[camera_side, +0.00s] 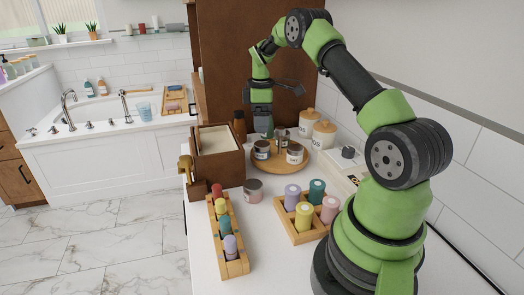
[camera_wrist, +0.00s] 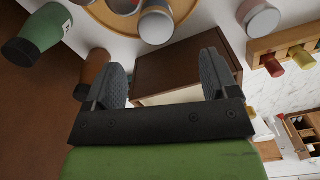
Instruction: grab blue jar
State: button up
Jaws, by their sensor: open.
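No jar looks clearly blue in either view. Several small jars with grey or dark lids stand on a round wooden tray (camera_side: 282,172), among them a labelled jar (camera_side: 295,153) and a darker jar (camera_side: 261,149). A pinkish-grey jar (camera_side: 252,190) stands on the counter in front of the tray; a similar jar (camera_wrist: 259,18) shows at the wrist view's top right. My gripper (camera_side: 265,132) is above the counter's back, behind the tray jars. In the wrist view its fingers (camera_wrist: 163,62) are apart and empty, with the wooden box (camera_wrist: 170,62) seen beyond them.
A wooden box (camera_side: 220,172) stands left of the tray. A crate (camera_side: 296,234) of coloured cylinders and a narrow rack (camera_side: 238,267) stand in front. Canisters (camera_side: 324,134) are behind right; a brown bottle (camera_side: 239,126) is left of my gripper. Bare counter lies between rack and crate.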

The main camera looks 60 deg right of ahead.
aim_at(260, 143)
jog(key=f, duration=0.9)
jog(key=shift+w+d+f, duration=0.15)
jog(key=shift+w+f, duration=0.05)
jog(key=shift+c, duration=0.4)
jog(key=c, duration=0.9)
